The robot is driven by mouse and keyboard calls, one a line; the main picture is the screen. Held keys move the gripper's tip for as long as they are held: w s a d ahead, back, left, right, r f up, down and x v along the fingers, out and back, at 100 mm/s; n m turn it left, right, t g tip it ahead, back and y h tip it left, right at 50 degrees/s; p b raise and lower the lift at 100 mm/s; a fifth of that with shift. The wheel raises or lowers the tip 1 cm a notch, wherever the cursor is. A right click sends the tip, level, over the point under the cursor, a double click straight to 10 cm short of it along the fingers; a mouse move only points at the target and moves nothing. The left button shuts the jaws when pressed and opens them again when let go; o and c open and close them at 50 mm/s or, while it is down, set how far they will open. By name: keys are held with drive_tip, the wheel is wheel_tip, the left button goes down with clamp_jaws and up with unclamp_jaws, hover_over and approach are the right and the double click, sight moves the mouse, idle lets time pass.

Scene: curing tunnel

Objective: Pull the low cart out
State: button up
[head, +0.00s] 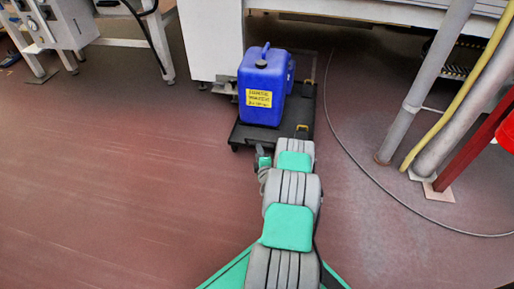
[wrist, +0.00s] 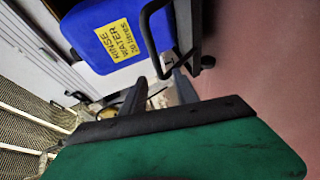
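The low cart (head: 246,134) is a flat black platform on small casters, standing at the machine's edge with its back end by the machine. A blue jerrycan (head: 262,90) with a yellow label stands on it; the wrist view shows the same can (wrist: 92,25), labelled rinse water. A black bar handle (wrist: 148,36) shows in front of the can in the wrist view. My gripper (wrist: 160,82) has its two fingers apart, with the handle's lower bend near or between the tips. Whether they touch it is unclear.
A white machine cabinet (head: 211,40) stands left of the cart. Grey pipes (head: 425,85) and a red post (head: 470,150) stand at right. A thin cable (head: 350,155) curves over the floor. The floor (head: 110,180) at left is clear.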

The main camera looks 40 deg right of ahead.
drive_tip(key=b+x, duration=0.3)
drive_tip(key=x, duration=0.4)
drive_tip(key=shift+d+f+b, duration=0.25)
drive_tip(key=shift+d+b, duration=0.1)
drive_tip(key=shift+d, duration=0.1)
drive_tip(key=shift+c, duration=0.3)
